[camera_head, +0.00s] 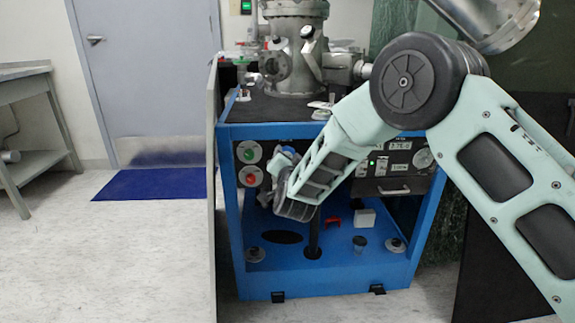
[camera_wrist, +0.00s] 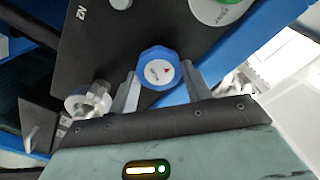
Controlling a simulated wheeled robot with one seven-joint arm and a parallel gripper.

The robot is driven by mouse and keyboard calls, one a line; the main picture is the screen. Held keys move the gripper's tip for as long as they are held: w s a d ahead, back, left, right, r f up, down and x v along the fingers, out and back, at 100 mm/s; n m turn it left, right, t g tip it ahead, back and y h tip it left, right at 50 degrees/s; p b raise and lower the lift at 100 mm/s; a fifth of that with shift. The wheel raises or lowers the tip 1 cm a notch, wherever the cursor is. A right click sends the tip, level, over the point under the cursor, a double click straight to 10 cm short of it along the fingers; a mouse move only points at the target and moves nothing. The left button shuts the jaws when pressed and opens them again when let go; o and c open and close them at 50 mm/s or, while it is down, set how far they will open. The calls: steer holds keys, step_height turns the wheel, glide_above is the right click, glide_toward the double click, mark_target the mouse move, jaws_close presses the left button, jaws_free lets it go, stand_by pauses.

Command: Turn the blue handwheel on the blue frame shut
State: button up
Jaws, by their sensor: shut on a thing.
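The blue handwheel (camera_wrist: 158,68) has a lobed blue rim and a pale centre with a small red mark. It sits in front of a dark panel (camera_wrist: 95,50) on the blue frame (camera_head: 232,215). My gripper (camera_wrist: 160,80) has one finger on each side of the handwheel and is shut on it. In the head view my arm reaches in from the right, and its end (camera_head: 285,175) is at the panel, left of centre. The arm hides most of the handwheel there; only a bit of blue shows beside the wrist.
A green button (camera_head: 248,152) and a red button (camera_head: 250,176) sit left of my gripper. A silver fitting (camera_wrist: 88,100) is close to one finger. A steel chamber (camera_head: 292,60) stands on top. The lower shelf holds a red part (camera_head: 332,221), a white box (camera_head: 364,218) and a cup (camera_head: 359,244).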

steer(key=shift+f+m+b, duration=0.2)
steer(key=shift+m+b, duration=1.8)
steer(key=shift+m, duration=0.8)
steer(key=shift+f+m+b, duration=0.15)
steer(key=shift+m+b, duration=1.8)
steer(key=shift+m, duration=0.85)
steer(key=o, duration=1)
steer(key=shift+r, duration=0.1)
steer(key=shift+c, duration=0.2)
steer(key=shift+s, duration=0.15)
steer(key=s+p, duration=0.3)
steer(key=s, duration=1.4)
steer(key=shift+p, duration=0.3)
steer(key=shift+s, duration=0.1)
